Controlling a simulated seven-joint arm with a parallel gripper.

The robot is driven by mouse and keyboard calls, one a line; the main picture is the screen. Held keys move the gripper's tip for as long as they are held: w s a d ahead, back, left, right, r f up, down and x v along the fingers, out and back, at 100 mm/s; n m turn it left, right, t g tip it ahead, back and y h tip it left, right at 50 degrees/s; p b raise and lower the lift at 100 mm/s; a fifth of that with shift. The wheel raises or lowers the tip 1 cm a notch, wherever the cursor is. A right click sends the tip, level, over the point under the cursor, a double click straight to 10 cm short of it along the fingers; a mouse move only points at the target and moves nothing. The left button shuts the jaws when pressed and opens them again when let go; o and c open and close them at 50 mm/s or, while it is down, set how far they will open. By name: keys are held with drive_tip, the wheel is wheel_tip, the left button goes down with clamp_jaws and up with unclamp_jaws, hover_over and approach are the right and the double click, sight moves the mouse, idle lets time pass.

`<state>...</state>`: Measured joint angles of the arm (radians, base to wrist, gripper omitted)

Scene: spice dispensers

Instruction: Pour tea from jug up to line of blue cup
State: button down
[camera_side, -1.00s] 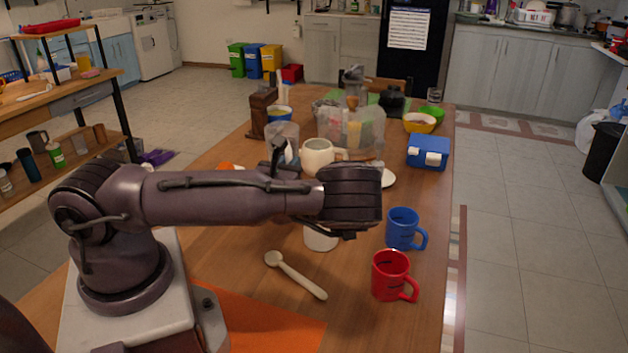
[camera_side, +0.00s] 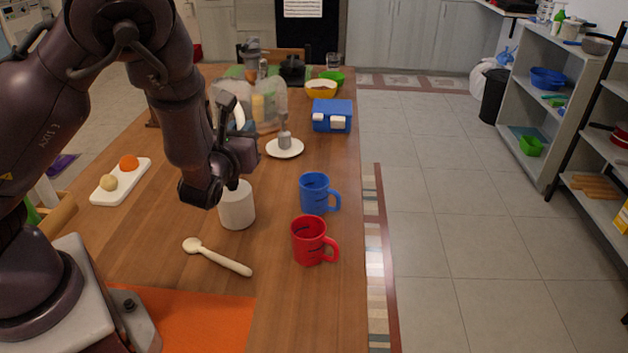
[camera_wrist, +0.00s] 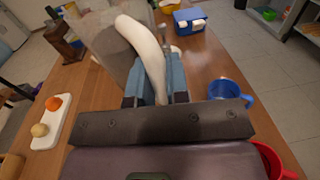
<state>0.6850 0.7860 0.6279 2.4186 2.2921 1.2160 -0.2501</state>
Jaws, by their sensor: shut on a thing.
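My gripper (camera_wrist: 150,88) is shut on a pale curved piece (camera_wrist: 150,45), which looks like the jug's handle. A clear, blurred jug-like body (camera_wrist: 108,50) shows beyond it in the wrist view; its contents cannot be made out. In the side view, my gripper (camera_side: 232,160) hides most of what it holds; a white sliver (camera_side: 238,114) shows above it. The blue cup (camera_side: 314,193) stands upright to the right of my gripper, its handle to the right and dark marks on its side. It also shows in the wrist view (camera_wrist: 230,92).
A red cup (camera_side: 308,240) stands in front of the blue cup. A white cylinder (camera_side: 237,207) stands below my gripper, with a spoon (camera_side: 222,258) nearer. A saucer (camera_side: 294,150), blue box (camera_side: 332,117) and white board (camera_side: 112,190) are around. The table's right edge is close to the cups.

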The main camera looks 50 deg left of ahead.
drive_tip(key=d+r+m+t+h, duration=0.2)
drive_tip(key=d+r, duration=0.4)
drive_tip(key=d, duration=0.2)
drive_tip(key=shift+s+a+f+n+g+y, duration=1.95)
drive_tip(key=shift+a+n+g, duration=0.8)
drive_tip(key=shift+a+g, duration=1.15)
drive_tip(key=shift+s+a+f+n+g+y, duration=1.5)
drive_tip(key=shift+a+f+n+g+y, duration=1.15)
drive_tip(key=shift+a, duration=1.95)
drive_tip(key=w+d+m+t+h, duration=0.2)
drive_tip(key=w+m+t, duration=0.1)
drive_tip(key=w+t, duration=0.15)
drive_tip(key=w+d+m+t+h, duration=0.3)
drive_tip(key=w+t, duration=0.1)
drive_tip(key=w, duration=0.2)
drive_tip(key=w+d+m+t+h, duration=0.3)
drive_tip(key=d, duration=0.5)
drive_tip(key=s+d+f+m+t+h, duration=0.1)
drive_tip(key=s+d+m+h, duration=0.1)
drive_tip(key=d, duration=0.6)
drive_tip(key=s+d+f+m+t+h, duration=0.2)
drive_tip(key=s+d, duration=0.3)
drive_tip(key=d, duration=0.4)
drive_tip(key=shift+s+f+h, duration=0.15)
drive_tip(key=shift+f+h, duration=0.15)
drive_tip(key=shift+h, duration=0.5)
